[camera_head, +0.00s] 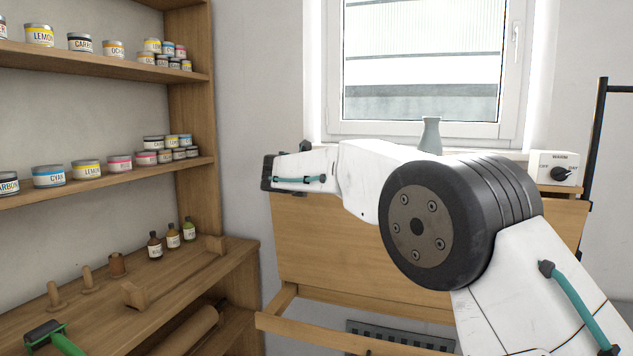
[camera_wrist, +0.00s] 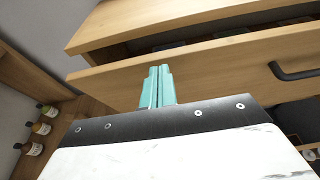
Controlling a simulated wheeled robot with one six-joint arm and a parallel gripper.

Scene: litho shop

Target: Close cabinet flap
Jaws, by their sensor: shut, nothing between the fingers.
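In the wrist view, a wooden front panel with a dark bar handle (camera_wrist: 293,72), seemingly the flap (camera_wrist: 215,68), stands away from the cabinet (camera_wrist: 130,28), leaving a dark gap along its top edge. My gripper (camera_wrist: 157,75) has its teal fingers together with nothing between them. The fingertips overlap the panel's face, left of the handle; I cannot tell whether they touch it. In the head view, my arm covers much of the wooden cabinet (camera_head: 310,240) under the window, and the gripper's fingers cannot be made out.
Wooden shelves (camera_head: 90,185) with several ink tins stand at the left. Small bottles (camera_head: 172,235) stand on the lower shelf and also show in the wrist view (camera_wrist: 41,128). A grey vase (camera_head: 430,135) and a white dial box (camera_head: 556,168) are near the window.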

